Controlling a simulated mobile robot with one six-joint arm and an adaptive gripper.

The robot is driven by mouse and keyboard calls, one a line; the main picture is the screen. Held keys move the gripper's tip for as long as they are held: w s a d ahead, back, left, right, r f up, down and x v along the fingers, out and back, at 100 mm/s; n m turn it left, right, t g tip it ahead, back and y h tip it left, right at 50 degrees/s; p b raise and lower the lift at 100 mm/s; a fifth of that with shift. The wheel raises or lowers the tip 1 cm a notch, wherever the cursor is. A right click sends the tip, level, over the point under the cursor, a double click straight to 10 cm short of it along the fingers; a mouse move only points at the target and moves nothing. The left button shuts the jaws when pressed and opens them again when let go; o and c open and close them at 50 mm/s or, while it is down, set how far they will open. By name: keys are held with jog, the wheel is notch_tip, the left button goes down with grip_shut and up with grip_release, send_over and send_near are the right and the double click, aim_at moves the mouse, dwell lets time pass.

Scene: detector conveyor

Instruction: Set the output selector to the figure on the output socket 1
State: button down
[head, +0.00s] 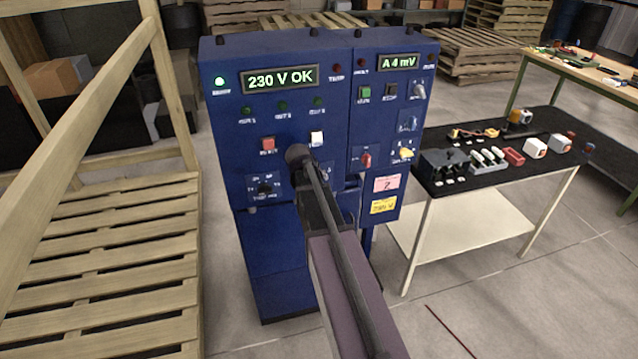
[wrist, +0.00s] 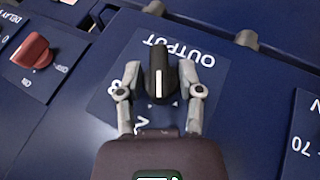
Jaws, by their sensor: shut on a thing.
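In the wrist view, the output selector is a black knob (wrist: 158,78) with a white line, on a blue plate (wrist: 100,100) marked OUTPUT, which appears upside down. My gripper (wrist: 160,70) has one grey finger on each side of the knob and is shut on it. The white line runs nearly straight up and down in this view. A figure like a 3 shows beside the left finger; other marks are partly hidden by my gripper. In the head view, my arm covers the selector on the blue cabinet (head: 275,125). I cannot make out output socket 1.
A red knob (wrist: 32,50) sits left of the selector in the wrist view. A wooden pallet (head: 110,270) lies left; a black-topped table (head: 510,180) with parts stands right.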

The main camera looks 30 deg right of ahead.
jog(key=h+b, duration=0.2)
jog(key=n+h+b, duration=0.1)
jog(key=h+b, duration=0.1)
jog(key=shift+a+f+g+b, duration=0.15)
jog(key=shift+f+g+b, duration=0.2)
jog(key=shift+f+g, duration=0.05)
jog(key=shift+r+h+b, duration=0.2)
jog(key=shift+h+b, duration=0.7)
jog(key=shift+h, duration=0.2)
jog(key=shift+n, duration=0.3)
jog(key=c, duration=0.6)
grip_release()
jog(key=shift+r, duration=0.1)
jog(key=shift+r+y+p, duration=0.2)
jog(key=shift+y+p, duration=0.3)
jog(key=shift+p, duration=0.4)
